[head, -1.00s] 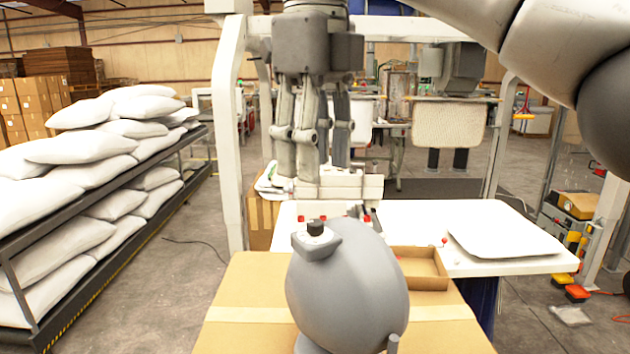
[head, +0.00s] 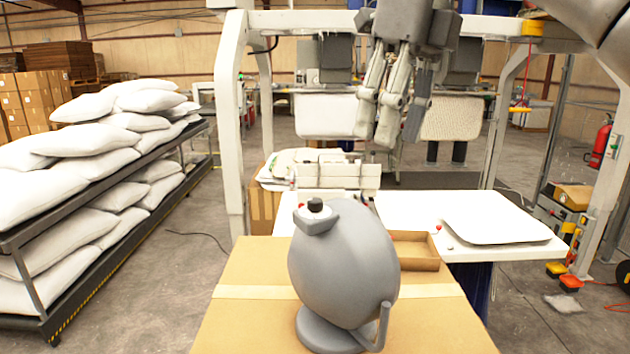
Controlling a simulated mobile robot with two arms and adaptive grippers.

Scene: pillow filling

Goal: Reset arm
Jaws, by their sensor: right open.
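My right gripper (head: 380,140) hangs from the top of the picture with its grey fingers pointing down. It is open and empty, in the air above the far part of the white table (head: 400,212). It touches nothing that I can see. A piece of my right arm (head: 600,20) shows at the top right corner. My left arm and left gripper are not in view.
A cardboard surface (head: 250,270) with a grey rounded device (head: 343,265) is in front. An open cardboard tray (head: 418,250) and a white pillow (head: 503,217) lie behind it. A rack (head: 110,270) of white pillows stands left. A white frame (head: 232,120) surrounds the table.

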